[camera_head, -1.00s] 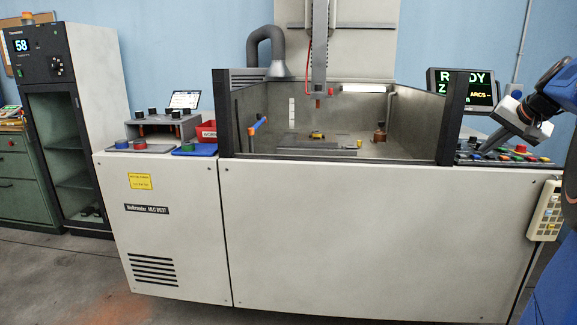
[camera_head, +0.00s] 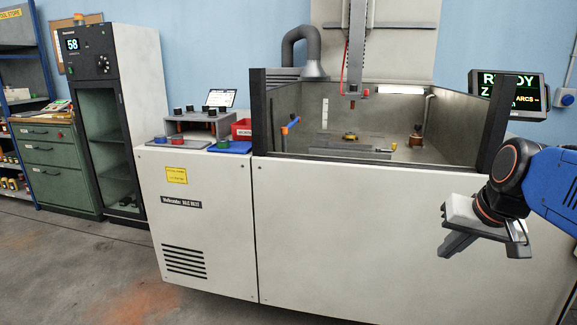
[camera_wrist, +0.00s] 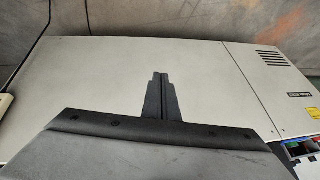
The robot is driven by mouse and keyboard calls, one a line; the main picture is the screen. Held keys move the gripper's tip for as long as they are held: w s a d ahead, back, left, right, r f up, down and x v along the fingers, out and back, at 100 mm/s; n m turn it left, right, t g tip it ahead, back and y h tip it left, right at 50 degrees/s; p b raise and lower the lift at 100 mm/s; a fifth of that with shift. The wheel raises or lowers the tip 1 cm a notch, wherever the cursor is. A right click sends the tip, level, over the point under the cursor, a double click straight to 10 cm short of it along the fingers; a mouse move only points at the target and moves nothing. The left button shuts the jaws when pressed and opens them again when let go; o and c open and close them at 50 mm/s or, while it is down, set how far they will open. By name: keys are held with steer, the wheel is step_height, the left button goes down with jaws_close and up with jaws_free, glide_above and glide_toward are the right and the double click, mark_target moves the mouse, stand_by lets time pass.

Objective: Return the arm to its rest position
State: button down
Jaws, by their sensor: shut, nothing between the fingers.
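My gripper (camera_head: 457,246) is at the right side of the head view, at the end of my blue and dark arm. It hangs in the air in front of the white machine cabinet (camera_head: 345,235) and points down and to the left. In the wrist view its two dark fingers (camera_wrist: 160,82) lie together with nothing between them, against the white front panel. The gripper appears apart from the cabinet. Part of my arm runs out of the head view at the right edge.
The open machine tank (camera_head: 300,105) has dark corner posts. A screen (camera_head: 507,92) stands behind my arm. A blue tray (camera_head: 230,147) and red bin (camera_head: 241,129) sit on the left top. A tall cabinet (camera_head: 105,130) and green drawers (camera_head: 60,175) stand left. The floor (camera_head: 90,270) in front is clear.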

steer(key=s+a+f+n, duration=0.3)
steer(key=s+a+f, duration=0.2)
steer(key=s+f, duration=0.6)
steer(key=shift+s+a+g, duration=0.2)
steer(key=shift+s+g, duration=0.2)
steer(key=shift+s, duration=0.1)
steer(key=shift+d+r, duration=0.1)
